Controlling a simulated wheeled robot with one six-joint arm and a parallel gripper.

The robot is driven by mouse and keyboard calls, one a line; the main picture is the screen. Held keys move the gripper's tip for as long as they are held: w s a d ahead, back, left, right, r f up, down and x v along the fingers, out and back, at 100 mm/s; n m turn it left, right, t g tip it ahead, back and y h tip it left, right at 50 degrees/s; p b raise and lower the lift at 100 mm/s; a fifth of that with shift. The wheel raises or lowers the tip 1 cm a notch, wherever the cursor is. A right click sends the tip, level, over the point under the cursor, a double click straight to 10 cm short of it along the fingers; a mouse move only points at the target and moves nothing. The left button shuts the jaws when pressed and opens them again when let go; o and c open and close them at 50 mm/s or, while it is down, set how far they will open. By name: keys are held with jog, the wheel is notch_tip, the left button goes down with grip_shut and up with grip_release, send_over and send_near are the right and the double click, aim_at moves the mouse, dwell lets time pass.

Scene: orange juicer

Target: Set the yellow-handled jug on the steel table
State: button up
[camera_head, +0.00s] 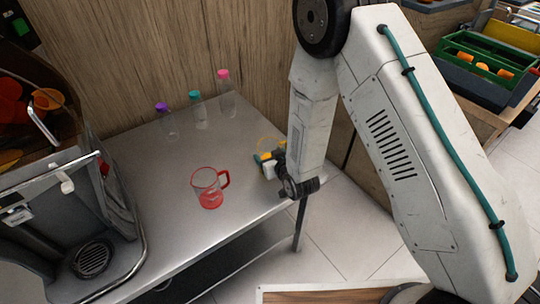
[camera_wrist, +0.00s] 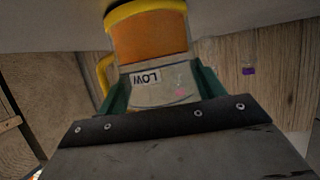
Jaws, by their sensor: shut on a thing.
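The yellow-handled jug (camera_wrist: 148,38) fills the upper middle of the wrist view. It has a yellow band, a yellow handle at the left, orange contents and a label reading LOW upside down. My gripper (camera_wrist: 163,88) is shut on it, with a green finger on either side. In the head view my gripper (camera_head: 266,163) is at the right side of the steel table (camera_head: 150,215). Only a little yellow of the jug shows there, the rest hidden by the gripper and arm. I cannot tell whether its base touches the table.
A red-handled jug (camera_head: 208,188) stands mid-table. Bottles with purple (camera_head: 161,107), teal (camera_head: 194,95) and pink (camera_head: 223,73) caps stand along the back. A juicer (camera_head: 75,215) is at the left. Bare tabletop lies between the jugs and bottles. A green crate (camera_head: 485,60) is far right.

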jog(key=shift+f, duration=0.15)
jog(key=o, duration=1.1)
jog(key=shift+o, duration=0.2)
jog(key=shift+r, duration=0.2)
jog(key=v, duration=1.2)
